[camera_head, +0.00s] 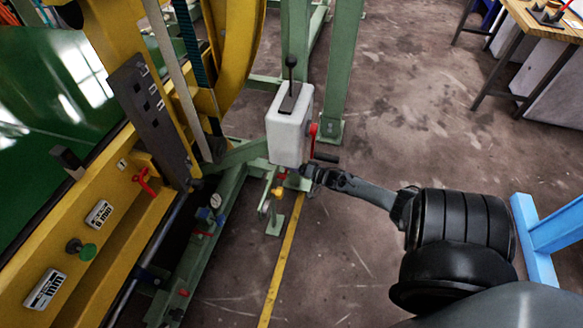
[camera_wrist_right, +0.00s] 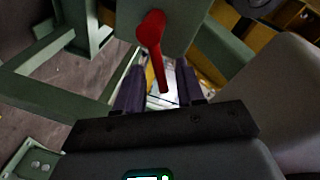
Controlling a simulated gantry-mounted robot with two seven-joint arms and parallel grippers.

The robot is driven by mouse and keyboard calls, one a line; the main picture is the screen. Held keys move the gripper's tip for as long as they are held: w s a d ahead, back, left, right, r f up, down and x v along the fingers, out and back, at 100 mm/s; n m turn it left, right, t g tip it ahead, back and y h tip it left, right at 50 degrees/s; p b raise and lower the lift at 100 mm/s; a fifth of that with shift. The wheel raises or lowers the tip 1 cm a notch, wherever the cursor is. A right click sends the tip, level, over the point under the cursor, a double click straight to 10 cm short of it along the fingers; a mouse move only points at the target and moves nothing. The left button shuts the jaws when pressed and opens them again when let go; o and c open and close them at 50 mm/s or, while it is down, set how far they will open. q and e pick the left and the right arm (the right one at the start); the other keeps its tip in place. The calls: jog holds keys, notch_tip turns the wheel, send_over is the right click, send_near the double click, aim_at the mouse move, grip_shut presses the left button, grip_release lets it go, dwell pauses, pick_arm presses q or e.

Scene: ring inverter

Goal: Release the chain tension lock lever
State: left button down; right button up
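A red lever (camera_head: 313,131) hangs on the right side of a pale grey box (camera_head: 287,130) on a green frame. I take it for the lock lever, though no label on it is readable. In the right wrist view the red lever (camera_wrist_right: 153,45) points down, its lower end showing between my fingers. My right gripper (camera_head: 306,172) is at the box's lower right edge. In the wrist view its dark fingers (camera_wrist_right: 157,88) are apart, with gaps beside the lever; I see no clear contact. My left gripper is not in view.
A black-knobbed lever (camera_head: 290,75) stands on top of the box. A dark handle (camera_head: 326,157) sticks out at its right. A yellow machine panel (camera_head: 100,215) with a red valve handle (camera_head: 144,180) is at left. Green posts (camera_head: 340,70) stand behind.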

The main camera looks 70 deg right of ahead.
jog(key=s+a+r+p, duration=0.1)
jog(key=s+p, duration=0.4)
jog(key=s, duration=0.5)
jog(key=shift+s+r, duration=0.15)
jog(key=shift+s, duration=0.2)
jog(key=shift+a, duration=0.1)
jog(key=shift+r, duration=0.1)
